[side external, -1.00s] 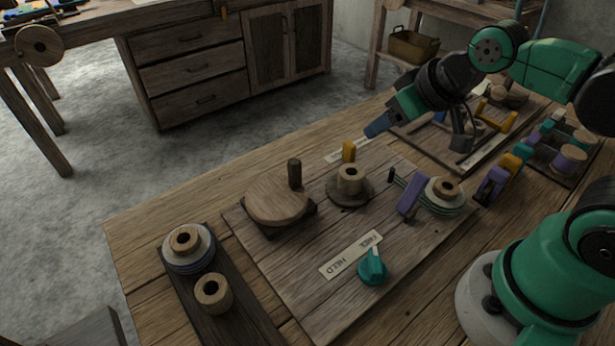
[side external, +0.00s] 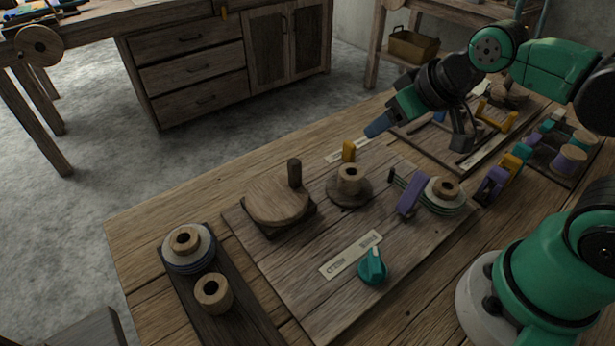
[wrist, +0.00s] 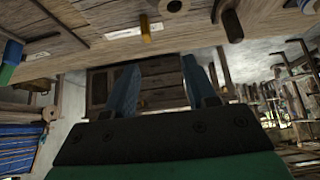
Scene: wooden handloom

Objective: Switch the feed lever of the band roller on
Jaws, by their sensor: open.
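The band roller's board (side external: 300,290) lies on the wooden bench. A yellow upright lever (side external: 348,152) stands at its far edge, beside a pale label strip (side external: 362,143) whose words I cannot read; which way the lever is set is not clear. The yellow lever also shows at the top of the wrist view (wrist: 146,30), with the label (wrist: 122,33) next to it. My gripper (side external: 418,135) is open and empty, above and to the right of the lever, touching nothing. Its two blue fingers show apart in the wrist view (wrist: 163,80).
The board also carries a round wooden crank disc (side external: 276,200) with a dark peg, a wooden spool (side external: 350,180), a purple arm (side external: 411,196) and a teal knob (side external: 373,270). A spool rack (side external: 240,325) lies at left. Another board (side external: 440,150) stands behind my gripper.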

